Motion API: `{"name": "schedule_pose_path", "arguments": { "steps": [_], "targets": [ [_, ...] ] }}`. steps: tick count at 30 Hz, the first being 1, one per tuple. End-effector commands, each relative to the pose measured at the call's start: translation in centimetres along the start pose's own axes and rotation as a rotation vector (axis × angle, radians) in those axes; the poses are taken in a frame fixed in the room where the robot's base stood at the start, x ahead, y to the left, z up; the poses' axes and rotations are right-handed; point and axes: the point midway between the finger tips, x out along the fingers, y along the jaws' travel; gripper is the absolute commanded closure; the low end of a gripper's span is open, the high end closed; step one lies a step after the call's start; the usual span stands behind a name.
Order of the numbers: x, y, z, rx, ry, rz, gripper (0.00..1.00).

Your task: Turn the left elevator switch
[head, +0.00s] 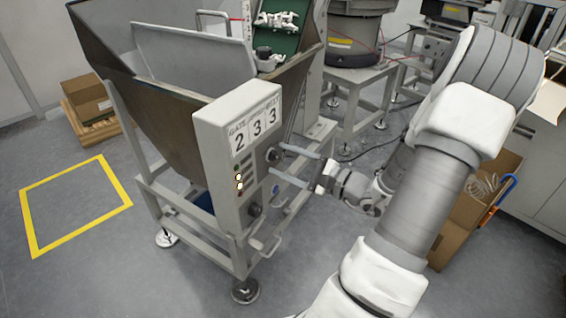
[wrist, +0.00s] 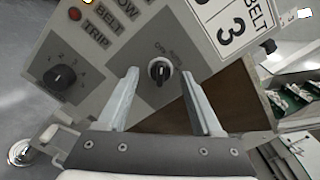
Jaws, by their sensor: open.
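A grey control box (head: 215,150) on the front of a hopper machine carries a black rotary switch (wrist: 159,70) with small lettering by it. The switch also shows in the head view (head: 272,155). A second black knob (wrist: 60,78) with a numbered scale sits on the same panel; it is the lower knob (head: 254,210) in the head view. My gripper (head: 278,160) is open and points at the panel. In the wrist view its fingers (wrist: 159,73) stand either side of the rotary switch, apart from it. Whether they reach its depth is unclear.
The panel has indicator lights (head: 239,181) and a number sign (head: 254,128). The hopper (head: 150,100) stands on a metal frame with feet. Cardboard boxes (head: 88,98) sit at left and right. A yellow floor square (head: 75,240) is empty. A bowl feeder (head: 352,40) stands behind.

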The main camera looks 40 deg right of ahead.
Motion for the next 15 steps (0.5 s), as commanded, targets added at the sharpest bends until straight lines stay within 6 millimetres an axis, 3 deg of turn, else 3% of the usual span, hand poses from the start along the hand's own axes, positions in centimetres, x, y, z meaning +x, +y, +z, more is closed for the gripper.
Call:
{"name": "schedule_pose_path", "arguments": {
  "steps": [11,15],
  "targets": [
    [0.71,-0.06,0.04,-0.001,0.0,-0.001,0.33],
    [0.69,-0.06,0.03,-0.001,0.0,-0.001,0.56]
  ]
}}
